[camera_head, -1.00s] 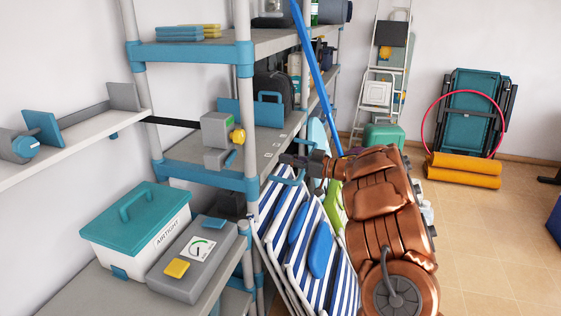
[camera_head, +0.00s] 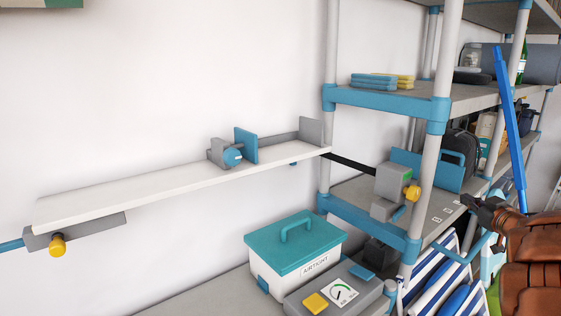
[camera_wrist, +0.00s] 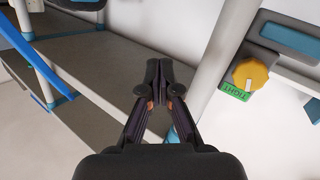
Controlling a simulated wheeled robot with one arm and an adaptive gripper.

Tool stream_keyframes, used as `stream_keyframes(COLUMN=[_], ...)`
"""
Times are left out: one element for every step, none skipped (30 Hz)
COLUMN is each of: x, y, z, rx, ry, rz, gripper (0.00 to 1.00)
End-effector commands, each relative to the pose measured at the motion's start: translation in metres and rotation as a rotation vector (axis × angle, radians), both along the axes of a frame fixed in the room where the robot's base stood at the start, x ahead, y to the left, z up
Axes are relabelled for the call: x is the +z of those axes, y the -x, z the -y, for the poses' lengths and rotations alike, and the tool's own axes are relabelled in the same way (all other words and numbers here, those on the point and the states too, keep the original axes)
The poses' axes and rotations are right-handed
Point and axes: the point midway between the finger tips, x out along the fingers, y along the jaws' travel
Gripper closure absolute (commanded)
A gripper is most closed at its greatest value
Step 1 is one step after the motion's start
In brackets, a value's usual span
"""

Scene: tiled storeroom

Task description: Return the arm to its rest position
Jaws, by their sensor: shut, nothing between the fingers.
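My copper-brown arm (camera_head: 535,260) is at the lower right of the head view, partly cut off by the frame edge. My dark gripper (camera_head: 468,203) is at its end and points left towards the shelf rack. In the wrist view the gripper (camera_wrist: 165,72) has its two fingers together with nothing between them. It is in front of a grey shelf board there. I cannot tell the exact gap between the fingers and the shelf.
A grey device with a yellow knob (camera_head: 412,193) is left of my gripper; the knob also shows in the wrist view (camera_wrist: 250,74). A blue pole (camera_head: 510,125) and rack post (camera_head: 447,70) stand close by. A teal-lidded box (camera_head: 295,245) and white wall shelf (camera_head: 180,185) are further left.

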Motion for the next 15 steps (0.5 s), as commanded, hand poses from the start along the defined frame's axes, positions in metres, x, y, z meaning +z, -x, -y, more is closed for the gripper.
stream_keyframes(x=[0.012, 0.017, 0.025, 0.029, 0.033, 0.038, 0.043, 0.047, 0.049, 0.051, 0.052, 0.053, 0.053, 0.053, 0.052], y=[-0.003, -0.003, -0.002, 0.0, 0.002, 0.006, 0.009, 0.013, 0.019, 0.024, 0.029, 0.037, 0.043, 0.049, 0.058], z=[-0.001, 0.002, 0.004, 0.007, 0.007, 0.009, 0.009, 0.009, 0.009, 0.008, 0.007, 0.004, 0.002, -0.001, -0.005], rx=[-0.058, -0.097, -0.147, -0.189, -0.223, -0.273, -0.307, -0.342, -0.389, -0.419, -0.453, -0.492, -0.521, -0.547, -0.582], ry=[0.027, 0.041, 0.058, 0.066, 0.073, 0.083, 0.09, 0.095, 0.095, 0.096, 0.093, 0.093, 0.088, 0.084, 0.075], rz=[-0.003, -0.009, -0.014, -0.022, -0.029, -0.039, -0.048, -0.057, -0.074, -0.087, -0.102, -0.121, -0.139, -0.156, -0.182], gripper=[1.0, 1.0, 1.0, 1.0, 1.0, 1.0, 1.0, 1.0, 1.0, 1.0, 1.0, 1.0, 1.0, 1.0, 1.0])
